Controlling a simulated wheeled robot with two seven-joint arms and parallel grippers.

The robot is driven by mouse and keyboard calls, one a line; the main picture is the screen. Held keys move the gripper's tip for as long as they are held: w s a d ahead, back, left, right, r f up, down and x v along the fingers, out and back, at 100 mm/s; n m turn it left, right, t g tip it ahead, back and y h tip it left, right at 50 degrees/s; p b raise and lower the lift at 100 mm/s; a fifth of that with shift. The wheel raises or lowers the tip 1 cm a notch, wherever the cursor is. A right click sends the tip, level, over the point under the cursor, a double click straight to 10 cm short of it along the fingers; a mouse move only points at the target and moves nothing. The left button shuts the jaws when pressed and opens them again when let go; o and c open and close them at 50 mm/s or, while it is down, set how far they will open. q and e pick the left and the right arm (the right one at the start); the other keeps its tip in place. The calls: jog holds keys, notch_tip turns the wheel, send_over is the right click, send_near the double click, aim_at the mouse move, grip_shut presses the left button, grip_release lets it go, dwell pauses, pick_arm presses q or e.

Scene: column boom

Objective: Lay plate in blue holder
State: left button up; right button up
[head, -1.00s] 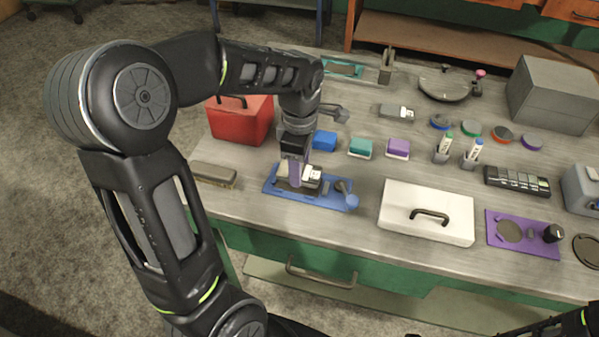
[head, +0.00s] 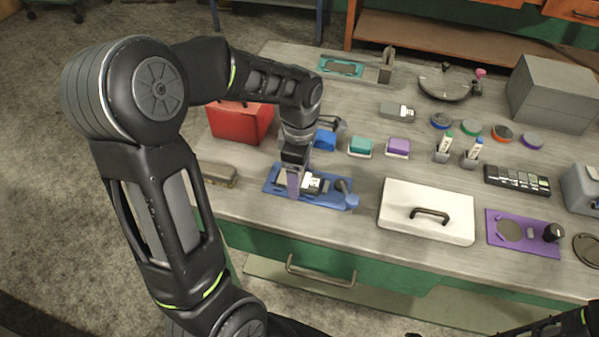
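The blue holder (head: 330,201) lies flat near the front left of the table, with a blue knob at its right end. A small grey plate with a white end (head: 314,185) is at the middle of the holder, low against it. My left gripper (head: 293,188) points down over the holder's left half, its purple finger at the plate's left part. It appears shut on the plate; the finger hides part of it. I cannot tell whether the plate lies fully flat. Of my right arm, only a part shows at the bottom right corner; its gripper is out of view.
A red box (head: 240,122) and a brush (head: 214,174) are left of the holder. A white case (head: 428,207) stands close on its right. Blue (head: 325,140), teal (head: 361,146) and purple (head: 398,147) blocks lie behind. A similar grey piece (head: 397,111) lies farther back.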

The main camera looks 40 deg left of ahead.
pick_arm(q)
jog(key=shift+r, duration=0.5)
notch_tip(320, 180, up, 11)
jog(key=shift+r, duration=0.15)
dwell(1.5)
